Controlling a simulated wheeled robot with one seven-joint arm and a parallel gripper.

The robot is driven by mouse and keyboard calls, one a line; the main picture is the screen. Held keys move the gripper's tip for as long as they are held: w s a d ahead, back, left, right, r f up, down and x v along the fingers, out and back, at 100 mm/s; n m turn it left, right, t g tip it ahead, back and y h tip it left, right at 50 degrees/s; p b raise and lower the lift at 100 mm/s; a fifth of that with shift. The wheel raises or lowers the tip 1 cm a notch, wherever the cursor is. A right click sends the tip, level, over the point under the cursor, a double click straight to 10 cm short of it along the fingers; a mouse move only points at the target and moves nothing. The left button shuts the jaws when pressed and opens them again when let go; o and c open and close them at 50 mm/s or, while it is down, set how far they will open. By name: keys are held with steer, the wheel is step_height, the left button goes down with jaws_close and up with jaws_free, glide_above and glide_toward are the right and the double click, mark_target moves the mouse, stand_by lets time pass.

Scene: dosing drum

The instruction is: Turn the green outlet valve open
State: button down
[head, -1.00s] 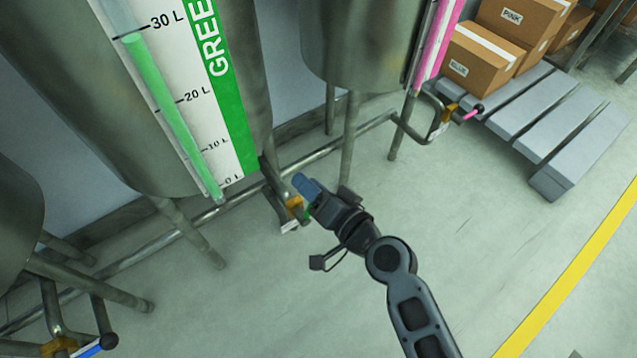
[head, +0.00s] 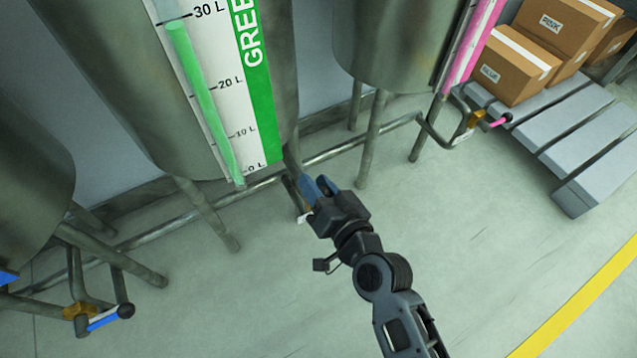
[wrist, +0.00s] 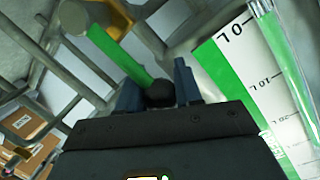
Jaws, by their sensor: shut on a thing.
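The green valve handle (wrist: 118,55) is a flat green lever with a black knob (wrist: 160,94) at its end, seen in the wrist view. It runs from the brass valve body (wrist: 112,14) at the top down to my gripper (wrist: 158,90). The two blue fingers stand on either side of the knob, shut on it. In the head view my gripper (head: 319,188) is at the outlet pipe below the green drum (head: 140,100). It hides the green handle and the valve body there.
The green scale (head: 255,90) is on the drum front. A blue-handled valve (head: 103,320) is at lower left and a pink-handled valve (head: 500,121) at right. Drum legs (head: 208,215) and a long pipe (head: 130,240) run behind. Boxes (head: 515,72) sit on a grey pallet (head: 580,190). Open floor lies in front.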

steer(key=shift+s+a+f, duration=0.15)
steer(key=shift+s+a, duration=0.1)
steer(key=shift+a, duration=0.1)
steer(key=c, duration=0.9)
jaws_free()
steer(key=shift+c, duration=0.2)
steer(key=shift+o, duration=0.8)
steer(key=shift+w+d, duration=0.1)
steer(key=shift+d, duration=0.05)
steer(key=v, duration=0.7)
steer(key=shift+s+d, duration=0.2)
steer(key=shift+s, duration=0.15)
